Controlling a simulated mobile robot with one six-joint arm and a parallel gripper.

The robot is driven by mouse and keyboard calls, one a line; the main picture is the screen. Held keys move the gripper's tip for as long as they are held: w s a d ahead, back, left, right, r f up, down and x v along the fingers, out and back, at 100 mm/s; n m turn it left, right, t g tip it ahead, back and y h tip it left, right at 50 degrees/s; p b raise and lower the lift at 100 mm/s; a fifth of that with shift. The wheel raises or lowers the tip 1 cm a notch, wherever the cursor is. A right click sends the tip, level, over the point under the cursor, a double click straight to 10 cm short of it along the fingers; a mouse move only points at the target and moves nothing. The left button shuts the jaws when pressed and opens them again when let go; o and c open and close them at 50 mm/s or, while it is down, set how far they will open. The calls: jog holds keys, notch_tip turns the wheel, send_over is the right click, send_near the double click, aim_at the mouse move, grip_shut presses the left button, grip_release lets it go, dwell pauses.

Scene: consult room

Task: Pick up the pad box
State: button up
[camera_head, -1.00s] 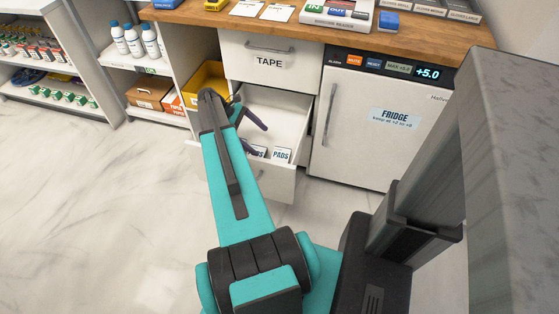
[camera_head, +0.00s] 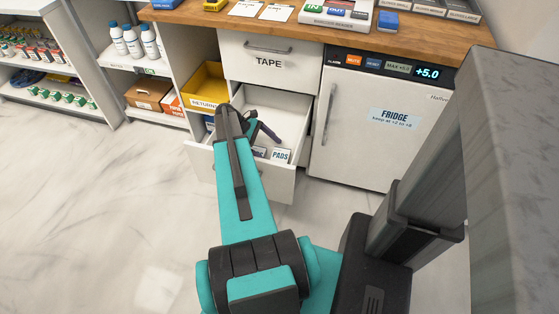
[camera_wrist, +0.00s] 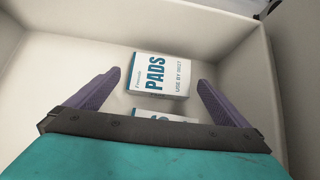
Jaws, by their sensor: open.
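The pad box (camera_wrist: 158,76) is a small white box with teal edging, marked PADS and USE BY. It lies flat on the floor of the open drawer (camera_head: 280,105). In the wrist view my open gripper (camera_wrist: 155,88) has its two purple fingers spread either side of it, with gaps on both sides. A second white box (camera_wrist: 165,118) is partly hidden behind my gripper's base. In the head view my gripper (camera_head: 260,125) is over the left part of the drawer, and my arm hides what lies there; a PADS label (camera_head: 281,156) shows at the drawer's front.
The drawer's walls (camera_wrist: 225,48) surround my gripper. A closed TAPE drawer (camera_head: 268,62) is directly above. A yellow returns bin (camera_head: 207,84) stands to the left and a fridge (camera_head: 370,125) to the right. The wooden counter (camera_head: 300,32) overhangs at the back. The floor in front is clear.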

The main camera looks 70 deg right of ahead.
aim_at(280, 157)
jog(key=shift+x, duration=2.6)
jog(key=shift+r, duration=0.1)
jog(key=shift+c, duration=0.3)
jog(key=c, duration=0.9)
jog(key=shift+o, duration=0.2)
jog(key=shift+r, duration=5)
